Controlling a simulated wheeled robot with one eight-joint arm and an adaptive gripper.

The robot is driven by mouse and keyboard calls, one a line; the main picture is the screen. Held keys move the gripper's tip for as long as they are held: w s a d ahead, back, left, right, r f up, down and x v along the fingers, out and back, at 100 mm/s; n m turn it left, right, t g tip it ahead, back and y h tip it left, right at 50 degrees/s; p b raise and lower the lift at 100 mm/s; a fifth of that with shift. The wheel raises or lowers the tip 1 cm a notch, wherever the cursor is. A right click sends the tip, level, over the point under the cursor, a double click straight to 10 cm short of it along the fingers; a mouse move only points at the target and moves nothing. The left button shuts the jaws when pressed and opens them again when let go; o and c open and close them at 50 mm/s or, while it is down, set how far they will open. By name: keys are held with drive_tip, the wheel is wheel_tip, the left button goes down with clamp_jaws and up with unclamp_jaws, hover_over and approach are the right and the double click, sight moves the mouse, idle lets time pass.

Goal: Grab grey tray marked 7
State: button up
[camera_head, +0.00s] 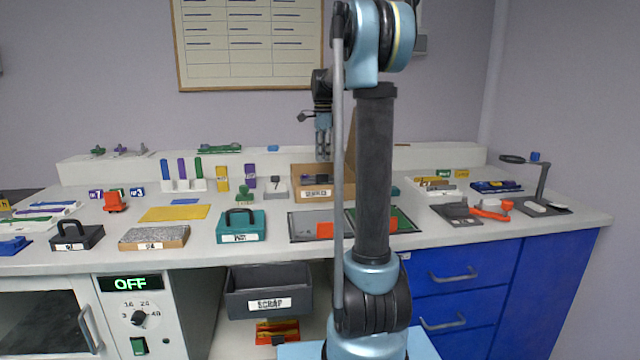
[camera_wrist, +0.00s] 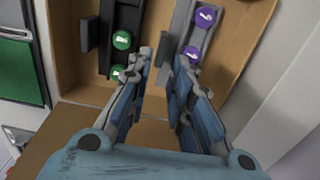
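An open cardboard box (camera_head: 322,194) stands at the back middle of the bench. In the wrist view the box (camera_wrist: 66,45) holds a dark tray (camera_wrist: 128,20) with green discs and a grey tray (camera_wrist: 181,28) with purple discs. No 7 is readable on either tray, so I cannot tell which is marked 7. My gripper (camera_wrist: 163,62) points down over the box, its two fingers apart with nothing held between them. The fingertips overlap the near part of the grey tray in view; I cannot tell their height above it. In the head view my gripper (camera_head: 323,150) hangs over the box.
A teal carry case (camera_head: 243,229), a black-handled box (camera_head: 77,238) and a grey-topped box (camera_head: 153,238) stand along the front left. A raised cardboard flap (camera_head: 351,150) is at the box's right. A grey scrap bin (camera_head: 268,288) hangs below the bench edge.

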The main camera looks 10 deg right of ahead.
sight(322, 175)
drive_tip(key=shift+w+f, duration=0.1)
drive_tip(key=shift+f, duration=4.35)
clamp_jaws()
